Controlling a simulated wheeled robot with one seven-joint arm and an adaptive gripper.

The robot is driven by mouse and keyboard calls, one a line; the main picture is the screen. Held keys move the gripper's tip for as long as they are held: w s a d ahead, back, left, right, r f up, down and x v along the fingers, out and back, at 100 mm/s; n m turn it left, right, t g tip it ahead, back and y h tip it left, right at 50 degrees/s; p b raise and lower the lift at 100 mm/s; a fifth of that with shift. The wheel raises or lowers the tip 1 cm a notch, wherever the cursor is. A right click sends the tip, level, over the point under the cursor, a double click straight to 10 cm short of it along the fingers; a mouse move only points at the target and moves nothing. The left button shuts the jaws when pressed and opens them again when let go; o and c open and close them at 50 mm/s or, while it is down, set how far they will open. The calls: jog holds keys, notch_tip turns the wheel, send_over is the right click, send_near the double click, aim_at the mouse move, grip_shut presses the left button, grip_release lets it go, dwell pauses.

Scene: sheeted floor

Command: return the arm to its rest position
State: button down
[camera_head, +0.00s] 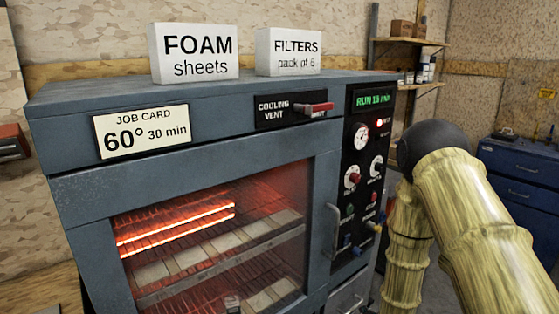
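My arm (478,225) shows at the right as thick, straw-coloured, ringed links joined at a dark round elbow (435,148). One link runs down to the lower right, and another (407,245) hangs down beside the right edge of the oven. I cannot make out my gripper in this view. The grey-blue oven (190,170) fills the left and middle. Its glass door is closed, with glowing orange elements and racks of pale pieces behind it.
The control panel (366,215) has a green display reading RUN 15 min, a gauge and knobs. A red-handled vent lever (316,107) is on the front. FOAM (194,52) and FILTERS (289,50) boxes sit on top. A blue cabinet (520,180) stands behind my arm.

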jog(key=s+a+f+m+g, duration=0.2)
jog(key=s+f+g, duration=0.2)
jog(key=s+f, duration=0.7)
jog(key=s+a+f+m+g, duration=0.1)
jog(key=s+g, duration=0.1)
jog(key=s, duration=0.8)
jog(key=s+a+f+m+g, duration=0.1)
jog(key=s+f+g, duration=0.1)
jog(key=s, duration=0.8)
jog(key=s+a+f+m+g+y, duration=0.1)
jog(key=s+g, duration=0.2)
jog(key=s, duration=0.8)
jog(key=shift+f+g, duration=0.15)
jog(key=shift+g, duration=0.25)
